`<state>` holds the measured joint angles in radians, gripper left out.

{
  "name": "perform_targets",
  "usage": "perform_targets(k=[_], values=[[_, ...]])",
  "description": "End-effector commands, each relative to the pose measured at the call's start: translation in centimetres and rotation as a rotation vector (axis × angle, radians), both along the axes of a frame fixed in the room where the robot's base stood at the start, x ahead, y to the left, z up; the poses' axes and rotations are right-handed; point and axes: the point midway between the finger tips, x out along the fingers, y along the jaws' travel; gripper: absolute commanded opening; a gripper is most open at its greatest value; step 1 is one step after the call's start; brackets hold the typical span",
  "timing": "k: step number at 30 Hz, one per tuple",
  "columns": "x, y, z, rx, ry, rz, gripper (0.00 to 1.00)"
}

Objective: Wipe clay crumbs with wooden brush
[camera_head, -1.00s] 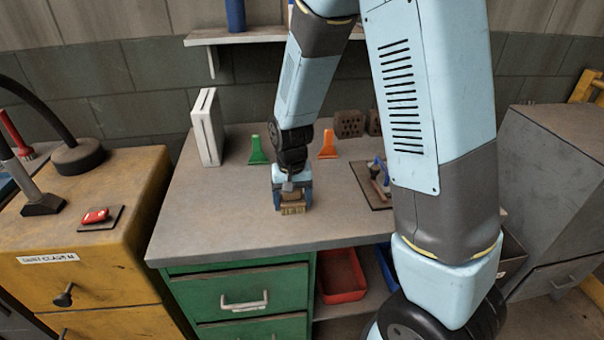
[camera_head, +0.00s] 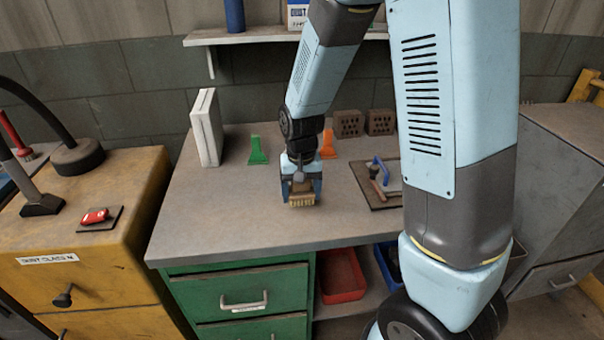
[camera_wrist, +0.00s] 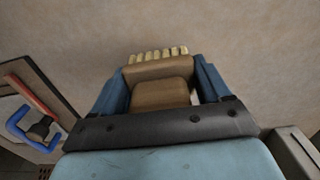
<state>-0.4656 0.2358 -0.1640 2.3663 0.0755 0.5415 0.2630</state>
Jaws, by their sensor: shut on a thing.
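My gripper (camera_head: 301,190) is shut on a wooden brush (camera_head: 302,199) over the middle of the grey bench top (camera_head: 230,215). In the wrist view the brush (camera_wrist: 160,92) sits between the two blue fingers, with its row of pale bristle tufts at the far edge. The bristles are at or close to the bench surface; I cannot tell if they touch. I cannot make out any clay crumbs on the bench in either view.
An orange scraper (camera_head: 328,146) and a green scraper (camera_head: 257,151) stand behind the gripper. Two hollow bricks (camera_head: 348,123) are at the back. A board with a blue-handled tool (camera_head: 379,168) lies to the right. A white block (camera_head: 206,128) stands at left. The front left bench is clear.

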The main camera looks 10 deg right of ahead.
Motion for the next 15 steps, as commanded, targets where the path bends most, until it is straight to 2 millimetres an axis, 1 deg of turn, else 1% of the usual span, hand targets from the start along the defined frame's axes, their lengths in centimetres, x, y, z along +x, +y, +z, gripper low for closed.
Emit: perform_targets(k=[15], values=[[0.1, -0.2, 4.6, 0.0, 0.0, -0.004, 0.43]])
